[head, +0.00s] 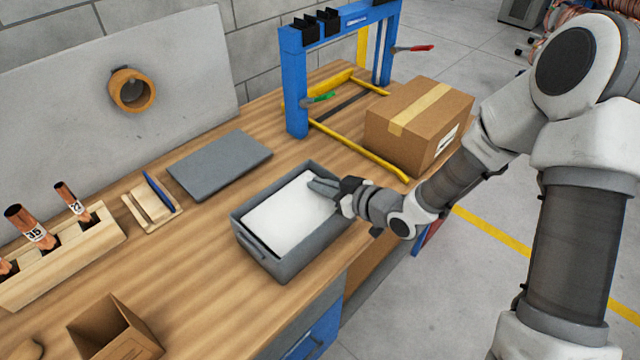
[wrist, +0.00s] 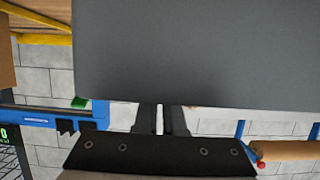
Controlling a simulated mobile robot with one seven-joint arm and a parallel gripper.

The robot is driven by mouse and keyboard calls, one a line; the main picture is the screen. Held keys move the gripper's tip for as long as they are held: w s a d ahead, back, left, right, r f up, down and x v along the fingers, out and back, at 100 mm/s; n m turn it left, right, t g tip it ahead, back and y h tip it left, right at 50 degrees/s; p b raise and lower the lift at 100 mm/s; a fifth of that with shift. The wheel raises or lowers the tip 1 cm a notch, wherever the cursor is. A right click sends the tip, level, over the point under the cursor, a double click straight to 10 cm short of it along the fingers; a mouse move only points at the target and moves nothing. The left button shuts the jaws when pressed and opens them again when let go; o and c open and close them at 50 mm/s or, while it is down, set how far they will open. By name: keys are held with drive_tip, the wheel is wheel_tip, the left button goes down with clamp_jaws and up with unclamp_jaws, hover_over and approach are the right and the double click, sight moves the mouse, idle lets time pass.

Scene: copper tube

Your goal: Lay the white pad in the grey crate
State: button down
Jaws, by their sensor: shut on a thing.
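The white pad (head: 284,218) lies flat within the outline of the open grey crate (head: 290,268) on the workbench in the head view. I cannot tell whether it touches the crate floor. My gripper (head: 322,187) reaches in from the right, over the crate's right rim, and is shut on the pad's right end. In the wrist view, the fingers (wrist: 160,118) meet the edge of a large flat dark grey surface (wrist: 190,55), whose identity is unclear. The fingertips are hidden there.
A grey flat panel (head: 219,164) lies behind the crate. A cardboard box (head: 415,125) and a blue frame with yellow rails (head: 296,90) stand behind right. A wooden rack with copper tubes (head: 60,258) and an open cardboard box (head: 115,330) are left.

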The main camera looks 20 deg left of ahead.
drive_tip(key=shift+f+b, duration=0.45)
drive_tip(key=shift+b, duration=0.05)
drive_tip(key=c, duration=0.9)
unclamp_jaws()
drive_tip(key=p+v, duration=0.6)
drive_tip(key=v, duration=1.1)
drive_tip(key=shift+d+r+p, duration=0.1)
drive_tip(key=shift+d+p, duration=0.05)
drive_tip(key=shift+p, duration=0.2)
drive_tip(key=shift+s, duration=0.1)
